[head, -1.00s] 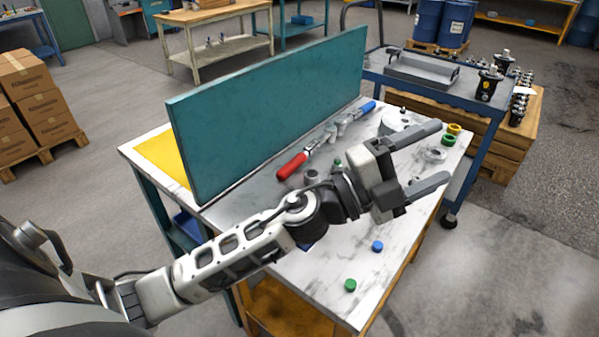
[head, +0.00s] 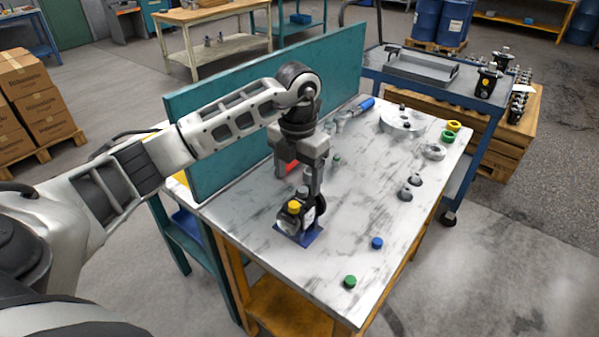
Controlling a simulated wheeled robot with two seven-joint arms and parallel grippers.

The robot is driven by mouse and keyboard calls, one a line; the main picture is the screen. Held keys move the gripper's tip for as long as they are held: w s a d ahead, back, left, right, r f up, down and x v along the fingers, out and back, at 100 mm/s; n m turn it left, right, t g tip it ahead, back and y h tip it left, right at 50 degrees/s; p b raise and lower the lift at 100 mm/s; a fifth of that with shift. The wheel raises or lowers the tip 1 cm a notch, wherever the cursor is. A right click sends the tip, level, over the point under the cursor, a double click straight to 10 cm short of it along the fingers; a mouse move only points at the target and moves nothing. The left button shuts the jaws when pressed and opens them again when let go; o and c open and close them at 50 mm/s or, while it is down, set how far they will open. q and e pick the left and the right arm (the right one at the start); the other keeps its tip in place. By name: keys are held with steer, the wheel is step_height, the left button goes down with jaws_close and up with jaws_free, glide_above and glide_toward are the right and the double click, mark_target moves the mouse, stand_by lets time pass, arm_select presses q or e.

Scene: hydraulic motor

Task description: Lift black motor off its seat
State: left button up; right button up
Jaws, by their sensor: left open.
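The black motor (head: 293,222), with a yellow cap on top, stands on a blue seat (head: 317,238) at the table's near left part. My left gripper (head: 304,192) points down over it with jaws open. One finger comes down along the motor's right side; the other finger is hard to make out. I cannot tell whether the fingers touch the motor. My right gripper is out of view.
A teal panel (head: 225,115) stands along the table's back left, behind my left arm. Loose blue (head: 377,243) and green (head: 350,282) caps lie at the front. Round metal parts (head: 402,122) lie at the far right. A blue cart (head: 440,90) holds a grey tray and another black motor (head: 487,83).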

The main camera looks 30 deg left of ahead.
mark_target(298, 201)
arm_select(q)
step_height(298, 201, down, 8)
steer(key=b, duration=0.5)
steer(key=shift+r, duration=0.15)
steer(key=shift+f+b, duration=0.5)
steer(key=shift+f, duration=0.55)
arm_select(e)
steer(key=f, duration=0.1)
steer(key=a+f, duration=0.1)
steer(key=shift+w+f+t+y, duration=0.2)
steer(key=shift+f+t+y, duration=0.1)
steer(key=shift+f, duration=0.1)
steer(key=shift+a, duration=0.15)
arm_select(q)
steer(key=c, duration=1.5)
steer(key=shift+w+r, duration=0.1)
steer(key=shift+r, duration=0.15)
jaws_close()
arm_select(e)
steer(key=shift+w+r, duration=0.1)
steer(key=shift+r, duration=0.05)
arm_select(q)
steer(key=shift+r, duration=0.1)
